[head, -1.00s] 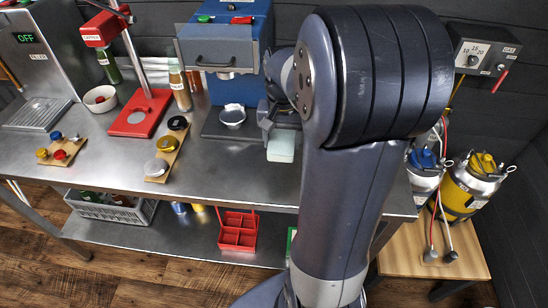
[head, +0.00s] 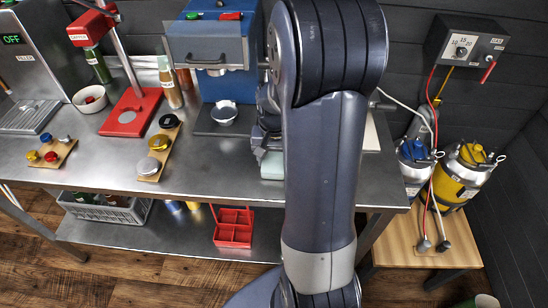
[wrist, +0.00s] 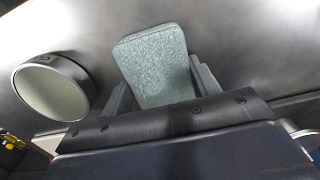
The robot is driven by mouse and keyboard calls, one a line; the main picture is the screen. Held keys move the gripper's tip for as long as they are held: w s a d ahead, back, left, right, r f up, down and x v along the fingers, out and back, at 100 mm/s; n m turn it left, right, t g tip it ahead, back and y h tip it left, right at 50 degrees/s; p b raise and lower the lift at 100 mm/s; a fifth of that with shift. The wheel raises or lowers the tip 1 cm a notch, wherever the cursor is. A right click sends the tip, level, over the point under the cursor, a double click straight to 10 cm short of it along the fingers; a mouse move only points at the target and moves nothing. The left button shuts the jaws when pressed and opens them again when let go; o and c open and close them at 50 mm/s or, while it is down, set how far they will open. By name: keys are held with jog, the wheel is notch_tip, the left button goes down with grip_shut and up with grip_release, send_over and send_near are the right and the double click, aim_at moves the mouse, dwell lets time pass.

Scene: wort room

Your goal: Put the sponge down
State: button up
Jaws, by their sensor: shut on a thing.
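The sponge (head: 272,165) is a pale green block. In the head view it shows just left of my arm, over the front part of the steel table. My gripper (head: 267,143) is shut on it and partly hidden by my arm. In the wrist view the sponge (wrist: 155,60) sticks out between the two grey fingers of my gripper (wrist: 164,92), with grey metal surface behind it. I cannot tell whether the sponge touches the table.
The steel table (head: 215,165) is bare left of the sponge. A blue machine (head: 222,85) with a round metal cup (head: 223,112) stands behind. A wooden board (head: 158,150) with round lids lies left. A pale flat thing (head: 371,135) shows right of my arm.

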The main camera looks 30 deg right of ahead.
aim_at(274, 159)
jog(key=o, duration=1)
jog(key=shift+f, duration=0.1)
jog(key=shift+o, duration=0.2)
notch_tip(274, 159, up, 12)
notch_tip(274, 159, down, 12)
jog(key=shift+f, duration=0.15)
jog(key=shift+r, duration=2)
